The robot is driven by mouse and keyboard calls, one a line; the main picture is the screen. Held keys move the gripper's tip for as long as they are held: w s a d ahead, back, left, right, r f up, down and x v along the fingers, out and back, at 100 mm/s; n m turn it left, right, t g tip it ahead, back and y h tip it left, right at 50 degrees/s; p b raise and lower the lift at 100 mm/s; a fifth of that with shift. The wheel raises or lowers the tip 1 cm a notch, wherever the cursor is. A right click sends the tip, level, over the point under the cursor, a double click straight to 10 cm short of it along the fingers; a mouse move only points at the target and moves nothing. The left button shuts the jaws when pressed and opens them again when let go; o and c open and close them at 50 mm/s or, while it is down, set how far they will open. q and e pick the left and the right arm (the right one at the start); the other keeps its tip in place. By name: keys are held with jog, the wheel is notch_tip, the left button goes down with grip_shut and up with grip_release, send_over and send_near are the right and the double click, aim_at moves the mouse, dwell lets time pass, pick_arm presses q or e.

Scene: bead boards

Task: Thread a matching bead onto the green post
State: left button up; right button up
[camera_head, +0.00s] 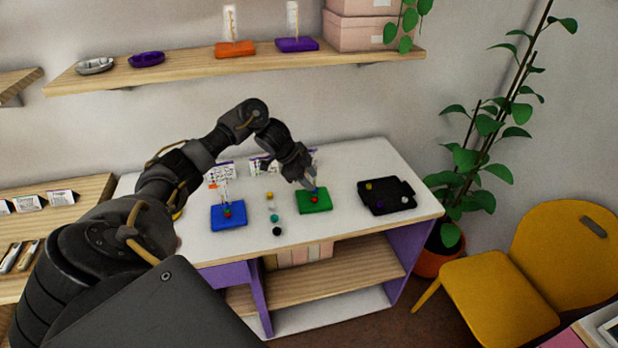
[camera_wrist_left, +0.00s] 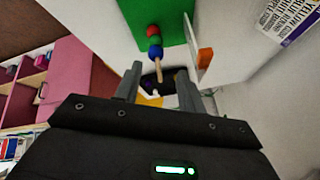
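The green board (camera_head: 314,207) lies on the white table. My left gripper (camera_head: 309,184) is over this board in the head view. Its fingers (camera_wrist_left: 157,88) are apart in the wrist view, with the post tip showing between them and no bead held. Loose yellow (camera_head: 269,195), teal (camera_head: 275,217) and black (camera_head: 277,231) beads lie left of the board. My right gripper is out of view.
A blue board (camera_head: 229,220) with a beaded post stands left of the loose beads. A black tray (camera_head: 374,205) holding several beads is on the right. Text cards (camera_head: 222,172) stand at the back. A wall shelf (camera_head: 190,68) is above; a yellow chair (camera_head: 495,300) is at right.

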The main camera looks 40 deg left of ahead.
pick_arm(q)
jog(key=shift+r, duration=0.1)
jog(key=v, duration=1)
jog(key=shift+s+a+r+b, duration=0.15)
jog(key=shift+s+r+b, duration=0.05)
jog(key=shift+b, duration=0.1)
dwell(0.5)
